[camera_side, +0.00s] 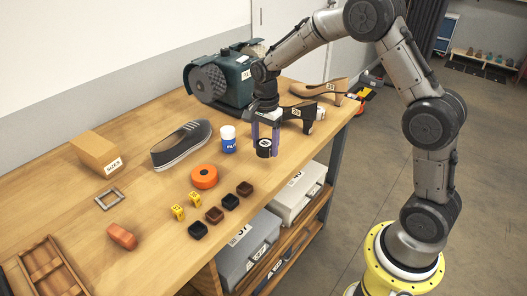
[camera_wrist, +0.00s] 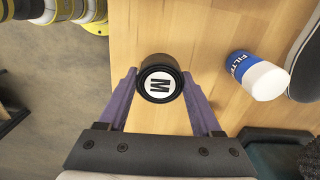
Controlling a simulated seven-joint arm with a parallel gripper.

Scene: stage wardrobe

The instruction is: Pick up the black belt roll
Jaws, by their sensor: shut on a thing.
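The black belt roll (camera_side: 264,148) is at the right front part of the workbench in the side view. In the wrist view the black belt roll (camera_wrist: 160,78) shows its round end with a white label marked "M". My gripper (camera_side: 265,140) points down, with its purple fingers on either side of the roll. In the wrist view my gripper (camera_wrist: 160,82) is shut on the roll, a finger against each side. I cannot tell whether the roll touches the bench or is slightly above it.
A blue and white can (camera_side: 229,140) stands just left of the roll. A grey shoe (camera_side: 181,145), an orange roll (camera_side: 204,176) and several small dark blocks (camera_side: 214,215) lie further left. The bench's front edge is close.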

